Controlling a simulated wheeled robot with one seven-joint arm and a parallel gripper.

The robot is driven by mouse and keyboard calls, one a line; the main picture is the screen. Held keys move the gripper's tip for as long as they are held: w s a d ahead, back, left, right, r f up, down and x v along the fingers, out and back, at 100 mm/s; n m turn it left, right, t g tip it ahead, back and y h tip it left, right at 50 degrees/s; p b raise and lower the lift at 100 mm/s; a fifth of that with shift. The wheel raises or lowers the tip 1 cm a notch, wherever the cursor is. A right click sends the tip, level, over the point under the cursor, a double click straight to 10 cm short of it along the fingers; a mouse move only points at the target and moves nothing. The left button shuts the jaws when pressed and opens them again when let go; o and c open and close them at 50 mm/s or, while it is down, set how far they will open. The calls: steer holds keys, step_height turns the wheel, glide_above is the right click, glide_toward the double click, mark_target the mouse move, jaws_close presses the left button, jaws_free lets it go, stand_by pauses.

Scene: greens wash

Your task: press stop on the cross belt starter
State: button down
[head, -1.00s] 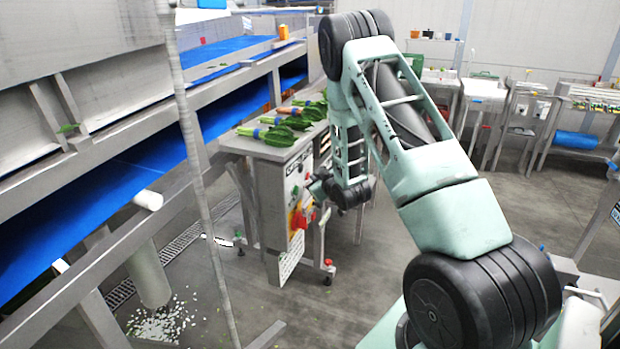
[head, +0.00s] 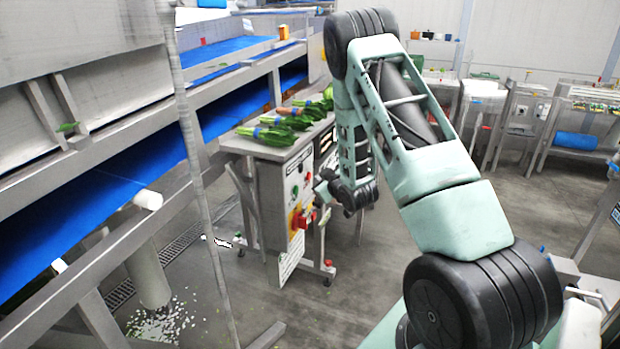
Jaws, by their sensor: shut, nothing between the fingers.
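The starter panel (head: 299,190) is a pale upright plate on the end of the steel packing table. It carries small buttons, one of them green (head: 294,191), and a red rotary switch on yellow (head: 301,217) lower down. The buttons are too small to read for certain, so I cannot tell which is stop.
Bunches of greens (head: 267,134) lie on the packing table (head: 246,146) above the panel. Long blue belts (head: 95,215) run along the left, with a thin post (head: 205,200) in front. The floor (head: 365,285) between the table and my base is mostly clear.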

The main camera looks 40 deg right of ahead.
steer(key=shift+s, duration=0.1)
steer(key=s, duration=0.1)
steer(key=s+d, duration=0.1)
steer(key=s, duration=0.1)
steer(key=s+d+b, duration=0.1)
steer(key=shift+s, duration=0.25)
stand_by(0.8)
steer(key=s+a+r+m+g+y, duration=0.1)
steer(key=a+r+g+y, duration=0.15)
steer(key=a, duration=0.65)
steer(key=s+a+r+m+g+y, duration=0.15)
steer(key=a+g, duration=0.25)
steer(key=a, duration=0.6)
steer(key=s+a+r+n+g, duration=0.1)
steer(key=s+a+n+g, duration=0.1)
steer(key=s+a, duration=0.6)
steer(key=s+a+r+n+g+y, duration=0.1)
steer(key=s+a+r+n+g, duration=0.1)
steer(key=s+a, duration=0.7)
steer(key=s+a+r+n+g, duration=0.2)
steer(key=s+a, duration=0.6)
steer(key=a, duration=0.4)
steer(key=n+g, duration=0.1)
steer(key=n, duration=0.1)
steer(key=shift+s+a+r+n+y, duration=0.25)
steer(key=shift+s+a+n+y, duration=0.1)
steer(key=shift+a+y, duration=0.05)
